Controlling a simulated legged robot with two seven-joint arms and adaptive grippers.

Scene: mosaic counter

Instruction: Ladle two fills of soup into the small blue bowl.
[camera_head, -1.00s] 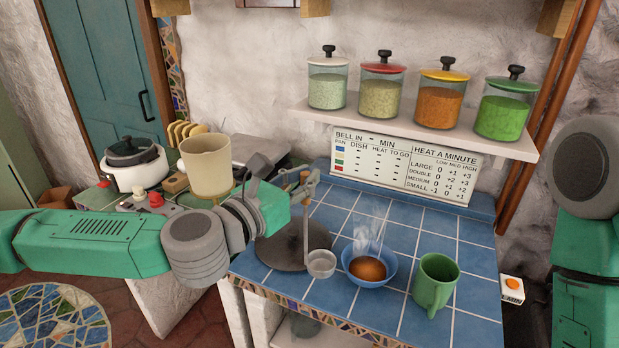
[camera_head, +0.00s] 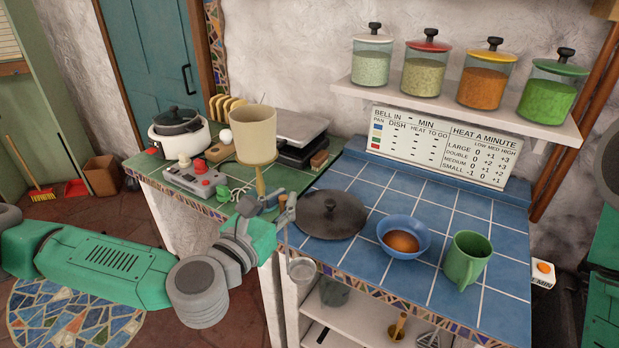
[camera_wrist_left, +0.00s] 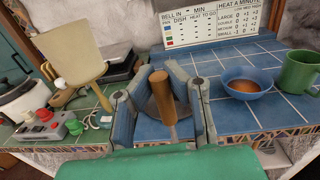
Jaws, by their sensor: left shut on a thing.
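The small blue bowl (camera_head: 416,252) stands on the blue tiles with orange-brown soup (camera_head: 401,241) in it; it also shows in the wrist view (camera_wrist_left: 250,93). My left gripper (camera_head: 284,208) is shut on the ladle, whose metal cup (camera_head: 302,270) hangs upright at the counter's front edge, left of the bowl and apart from it. The cup's contents are unclear. In the wrist view the fingers (camera_wrist_left: 160,108) close around its wooden handle (camera_wrist_left: 163,97). A white pot (camera_head: 190,148) with a dark lid stands at the back left; its inside is hidden. My right gripper is out of view.
A dark round lid (camera_head: 331,214) lies flat left of the bowl, and a green mug (camera_head: 466,261) stands right of it. Jars (camera_head: 426,65) line the shelf above.

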